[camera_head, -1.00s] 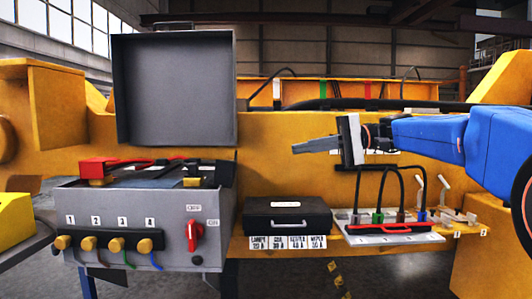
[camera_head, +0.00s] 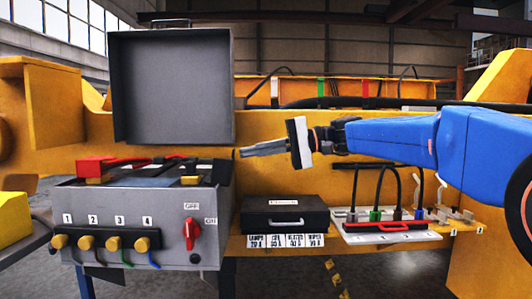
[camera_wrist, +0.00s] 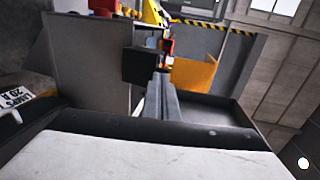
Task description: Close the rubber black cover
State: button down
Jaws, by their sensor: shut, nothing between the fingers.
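The dark cover (camera_head: 172,85) is a shallow grey-black lid. It stands open and upright at the back of the grey metal box (camera_head: 135,215), with its hollow side facing me. My gripper (camera_head: 243,152) is shut and empty. Its fingers point left, with their tips just right of the lid's lower right corner in the head view; I cannot tell whether they touch it. In the wrist view the shut fingers (camera_wrist: 160,88) point up the picture, between grey panels that I cannot place surely.
The grey box has a red switch (camera_head: 192,233) and yellow knobs on its front. A closed black case (camera_head: 285,214) stands right of it, below my gripper. Cables rise from a white board (camera_head: 392,236) further right. A yellow beam (camera_head: 270,130) runs behind.

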jog(key=shift+a+r, duration=0.1)
jog(key=shift+a, duration=0.3)
jog(key=shift+a+r, duration=0.1)
